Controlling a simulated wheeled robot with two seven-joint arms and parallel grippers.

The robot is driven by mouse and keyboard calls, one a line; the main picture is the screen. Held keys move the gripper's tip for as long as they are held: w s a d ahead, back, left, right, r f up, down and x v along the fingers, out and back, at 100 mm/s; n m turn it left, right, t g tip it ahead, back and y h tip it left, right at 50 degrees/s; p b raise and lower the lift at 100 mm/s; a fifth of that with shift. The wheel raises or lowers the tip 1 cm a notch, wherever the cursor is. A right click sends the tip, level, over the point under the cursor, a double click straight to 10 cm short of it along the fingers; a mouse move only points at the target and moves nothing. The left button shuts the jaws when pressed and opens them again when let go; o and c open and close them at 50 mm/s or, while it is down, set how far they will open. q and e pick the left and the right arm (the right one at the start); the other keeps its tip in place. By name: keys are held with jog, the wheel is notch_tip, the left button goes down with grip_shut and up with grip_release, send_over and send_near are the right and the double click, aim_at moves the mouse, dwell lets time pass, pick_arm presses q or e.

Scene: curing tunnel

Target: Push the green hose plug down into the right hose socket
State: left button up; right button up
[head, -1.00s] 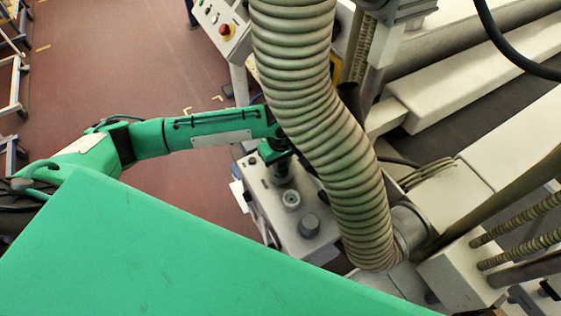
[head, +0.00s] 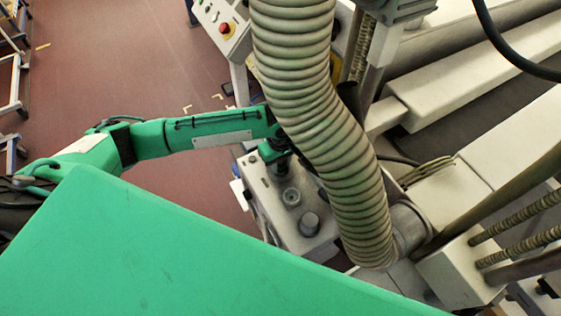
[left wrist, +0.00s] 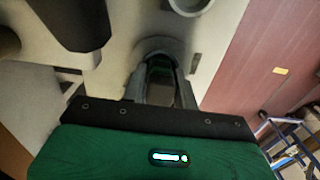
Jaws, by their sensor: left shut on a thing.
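My left gripper (head: 282,166) is over the far end of the pale box (head: 268,196) in the head view, pointing down. In the left wrist view its two grey fingers (left wrist: 161,82) are shut on the green hose plug (left wrist: 160,66), of which only a small dark green part shows between them. A grey round rim (left wrist: 158,43) lies just beyond the fingertips; I cannot tell how deep the plug sits in it. My right gripper is not in view.
A thick ribbed hose (head: 322,110) hangs close to the right of my left gripper and hides part of the box. A control panel (head: 222,22) stands behind. Red floor is open at left.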

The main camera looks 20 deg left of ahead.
pick_arm(q)
jog(key=o, duration=1.1)
notch_tip(320, 180, up, 14)
jog(key=shift+f+b, duration=0.1)
jog(key=shift+b, duration=0.6)
jog(key=shift+f, duration=0.1)
